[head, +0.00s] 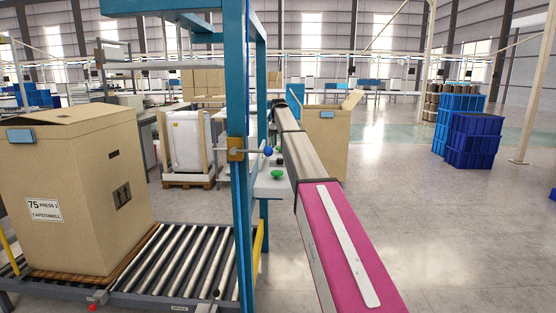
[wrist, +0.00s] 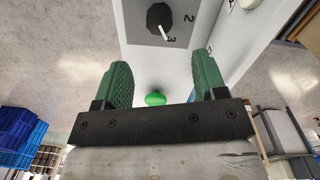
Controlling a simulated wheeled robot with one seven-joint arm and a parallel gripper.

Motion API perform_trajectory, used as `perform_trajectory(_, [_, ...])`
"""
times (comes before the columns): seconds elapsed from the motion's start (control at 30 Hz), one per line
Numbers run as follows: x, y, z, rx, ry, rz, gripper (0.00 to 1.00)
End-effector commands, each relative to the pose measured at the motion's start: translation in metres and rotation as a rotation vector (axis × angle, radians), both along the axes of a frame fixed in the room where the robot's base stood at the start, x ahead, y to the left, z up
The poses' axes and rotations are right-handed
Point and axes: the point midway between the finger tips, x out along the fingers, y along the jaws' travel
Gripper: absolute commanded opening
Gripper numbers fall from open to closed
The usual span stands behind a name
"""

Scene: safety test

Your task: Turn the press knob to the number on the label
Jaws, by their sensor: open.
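The press knob (wrist: 160,17) is dark and roundish, on a grey panel (wrist: 135,28) near the top of the wrist view. Its white pointer slants down and right, ending near the number 3; a 2 is also visible. My gripper (wrist: 162,62) is open, with two green fingers apart and nothing between them. The knob lies beyond the fingertips, apart from them. The label (head: 44,210) is on the large cardboard box (head: 85,180) in the head view. It reads "75 PRESS" and a small digit, perhaps 3. The knob cannot be made out in the head view.
A green button (wrist: 155,98) shows below the knob; it also appears in the head view (head: 277,174). A blue post (head: 243,90) carries a blue-balled lever (head: 268,151). A roller conveyor (head: 185,265) holds the box. Open floor lies at right before blue crates (head: 473,140).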

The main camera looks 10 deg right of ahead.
Motion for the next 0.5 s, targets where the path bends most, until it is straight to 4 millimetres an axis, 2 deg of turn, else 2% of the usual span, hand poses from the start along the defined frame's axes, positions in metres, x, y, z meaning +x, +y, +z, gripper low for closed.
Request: perform_trajectory(0.5, [0.000,-0.002,-0.084,0.000,0.001,0.000,0.65])
